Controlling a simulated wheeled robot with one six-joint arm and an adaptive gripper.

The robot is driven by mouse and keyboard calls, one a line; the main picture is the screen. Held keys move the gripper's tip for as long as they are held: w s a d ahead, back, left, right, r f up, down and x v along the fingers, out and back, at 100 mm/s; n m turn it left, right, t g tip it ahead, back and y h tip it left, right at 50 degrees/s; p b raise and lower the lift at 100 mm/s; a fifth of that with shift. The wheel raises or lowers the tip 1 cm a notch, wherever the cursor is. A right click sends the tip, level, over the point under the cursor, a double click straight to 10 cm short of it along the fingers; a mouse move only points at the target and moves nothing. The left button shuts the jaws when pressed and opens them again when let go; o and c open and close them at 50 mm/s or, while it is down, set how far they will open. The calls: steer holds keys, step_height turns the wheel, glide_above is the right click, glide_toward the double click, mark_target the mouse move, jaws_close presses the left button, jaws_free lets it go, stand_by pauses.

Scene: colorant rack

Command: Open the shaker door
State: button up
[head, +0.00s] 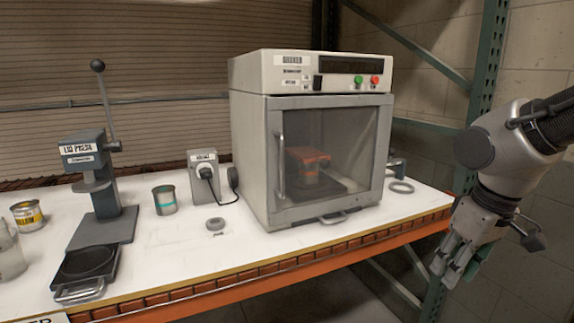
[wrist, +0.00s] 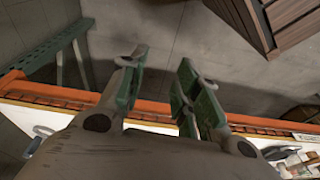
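The shaker (head: 310,135) is a pale box-shaped machine standing on the white bench top. Its door (head: 345,150) has a grey frame and a dark see-through window, and it looks shut. A vertical bar handle (head: 281,165) runs along the door's left side. Behind the window an orange-red clamp (head: 308,160) shows. My gripper (head: 449,268) hangs to the right of the shaker, beyond the bench's front edge and well apart from the door. In the wrist view my gripper (wrist: 158,88) has its green-padded fingers apart, with nothing between them.
A lid press (head: 100,180) with an upright lever stands at left. A teal-banded can (head: 165,200), a yellow-labelled can (head: 28,215) and a switch box (head: 204,172) are on the bench. A green rack post (head: 487,90) rises behind my arm.

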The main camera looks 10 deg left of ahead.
steer(key=w+a+f+n+t+y, duration=0.1)
steer(key=w+a+f, duration=0.1)
steer(key=a, duration=0.5)
steer(key=w+a+f+n+y, duration=0.1)
steer(key=w+a+f+n, duration=0.15)
steer(key=a, duration=0.45)
step_height(320, 180, up, 15)
steer(key=t+y, duration=0.9)
steer(key=t, duration=0.1)
glide_above(283, 192)
steer(key=shift+w+a, duration=0.1)
steer(key=shift+w, duration=0.2)
jaws_close()
